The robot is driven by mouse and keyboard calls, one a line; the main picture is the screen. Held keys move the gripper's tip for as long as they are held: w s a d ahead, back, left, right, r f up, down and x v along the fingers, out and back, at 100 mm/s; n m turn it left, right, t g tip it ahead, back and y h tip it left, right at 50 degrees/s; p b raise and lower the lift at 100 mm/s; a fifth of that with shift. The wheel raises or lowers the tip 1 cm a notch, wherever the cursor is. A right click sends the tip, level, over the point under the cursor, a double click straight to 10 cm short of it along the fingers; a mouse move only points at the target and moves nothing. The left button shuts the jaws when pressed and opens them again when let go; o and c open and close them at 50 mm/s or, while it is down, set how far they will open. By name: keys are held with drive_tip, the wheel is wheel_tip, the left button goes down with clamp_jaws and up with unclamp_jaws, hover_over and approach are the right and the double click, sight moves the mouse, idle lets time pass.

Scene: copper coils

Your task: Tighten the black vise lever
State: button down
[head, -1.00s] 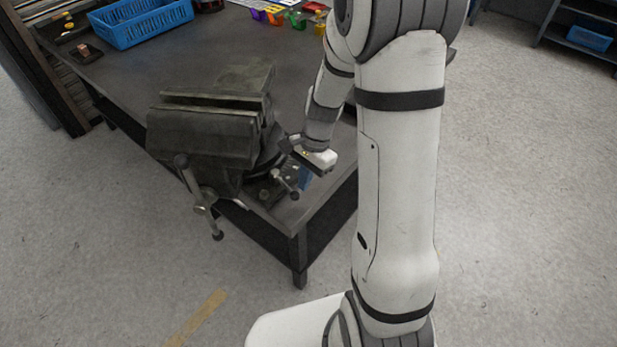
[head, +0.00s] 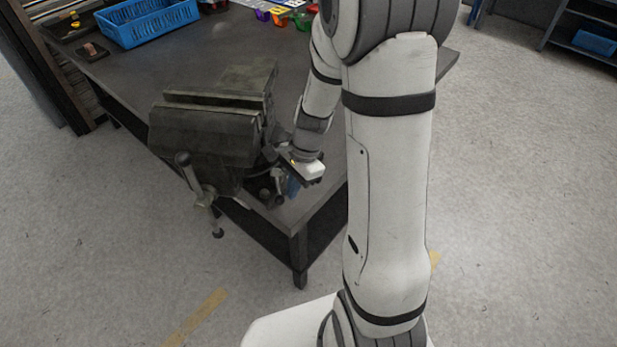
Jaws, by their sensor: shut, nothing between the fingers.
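The dark bench vise (head: 208,135) is mounted at the near corner of the workbench. Its long front handle (head: 199,192) hangs at a slant below the front of the vise. A small lever (head: 279,181) stands low beside the vise base, on its right side. My gripper (head: 284,163) is shut and points left, close to the vise base and just above the small lever. No object shows in it. My gripper's fingertips are small and partly lost against the dark vise, so I cannot tell whether they touch the lever.
The dark workbench (head: 225,52) extends behind the vise and is mostly clear. A blue basket (head: 147,22) and several small coloured bins (head: 280,17) stand at the back. A shelf with a blue bin (head: 597,43) is at the far right. The floor in front is free.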

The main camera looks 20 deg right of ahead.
drive_tip(key=d+r, duration=0.6)
drive_tip(key=r, duration=0.4)
drive_tip(key=shift+d+r+p, duration=0.15)
drive_tip(key=shift+d+p, duration=0.15)
drive_tip(key=shift+d, duration=0.1)
drive_tip(key=shift+w, duration=0.1)
drive_tip(key=s+a+r+n+t+h, duration=0.3)
drive_tip(key=s+r+n, duration=0.5)
drive_tip(key=s+n, duration=0.4)
drive_tip(key=shift+s+a+r+n+t, duration=0.25)
drive_tip(key=shift+a+n+t, duration=0.45)
drive_tip(key=shift+n, duration=0.4)
